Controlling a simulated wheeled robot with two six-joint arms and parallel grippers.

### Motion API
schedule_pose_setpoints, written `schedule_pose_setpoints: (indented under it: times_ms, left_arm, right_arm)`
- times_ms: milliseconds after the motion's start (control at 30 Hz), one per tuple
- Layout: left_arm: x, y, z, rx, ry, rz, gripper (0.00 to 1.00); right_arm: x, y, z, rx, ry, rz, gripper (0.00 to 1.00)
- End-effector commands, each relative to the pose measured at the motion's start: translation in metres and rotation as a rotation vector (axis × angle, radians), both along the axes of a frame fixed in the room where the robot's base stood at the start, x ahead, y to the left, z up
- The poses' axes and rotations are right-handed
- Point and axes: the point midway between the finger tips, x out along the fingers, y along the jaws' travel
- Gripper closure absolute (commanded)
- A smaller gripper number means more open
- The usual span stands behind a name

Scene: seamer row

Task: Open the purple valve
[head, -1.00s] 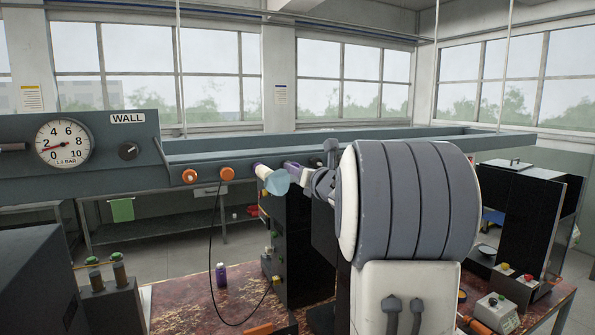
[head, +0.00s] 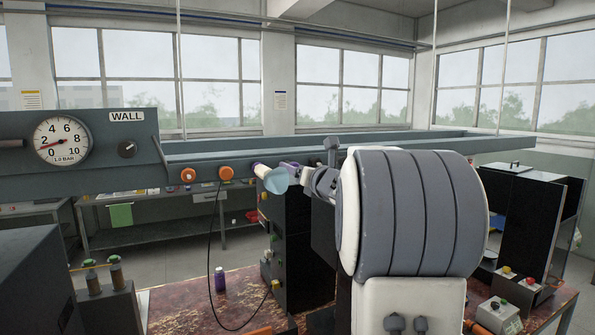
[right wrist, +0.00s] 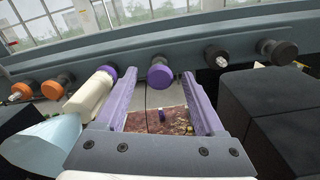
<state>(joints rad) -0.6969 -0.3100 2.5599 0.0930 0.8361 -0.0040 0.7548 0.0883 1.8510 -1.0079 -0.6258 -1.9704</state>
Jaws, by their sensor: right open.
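In the right wrist view a round purple valve knob (right wrist: 160,74) sticks out from the grey-blue rail. My right gripper (right wrist: 160,80) is open, with its purple fingers on either side of the knob in the picture. I cannot tell whether the knob is between the fingertips or just beyond them. In the head view the right gripper (head: 292,168) is at the rail, and my arm hides much of this area. A second purple knob (right wrist: 106,72) lies to the left, with a cream cylinder (right wrist: 90,98) and light blue cone (right wrist: 40,142) in front. My left gripper is out of view.
Two orange knobs (head: 188,175) are on the rail further left, beside a pressure gauge (head: 60,140) and the WALL label. Dark knobs (right wrist: 215,56) are to the right. Black boxes (right wrist: 270,105) stand below the rail. A purple bottle (head: 220,280) stands on the worn red table.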

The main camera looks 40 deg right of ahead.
Motion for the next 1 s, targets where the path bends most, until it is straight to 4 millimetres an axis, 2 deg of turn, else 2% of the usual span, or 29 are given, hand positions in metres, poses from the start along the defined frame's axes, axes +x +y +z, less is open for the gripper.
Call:
schedule_pose_setpoints:
  times_ms: [167, 400, 600, 733, 1000]
  left_arm:
    - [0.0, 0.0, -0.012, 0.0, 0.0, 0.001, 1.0]
    - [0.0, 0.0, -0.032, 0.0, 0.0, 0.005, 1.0]
    - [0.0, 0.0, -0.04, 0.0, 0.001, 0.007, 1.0]
    - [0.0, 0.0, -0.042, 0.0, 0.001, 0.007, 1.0]
    - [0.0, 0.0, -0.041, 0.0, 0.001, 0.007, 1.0]
  right_arm:
    - [-0.018, 0.004, -0.002, -0.004, -0.003, -0.002, 0.29]
    - [-0.066, 0.014, -0.002, -0.005, -0.004, -0.005, 0.29]
    - [-0.093, 0.022, -0.001, -0.003, -0.002, -0.003, 0.29]
    - [-0.101, 0.024, -0.001, -0.001, 0.001, -0.002, 0.29]
    - [-0.101, 0.024, 0.0, 0.0, 0.0, -0.001, 0.29]
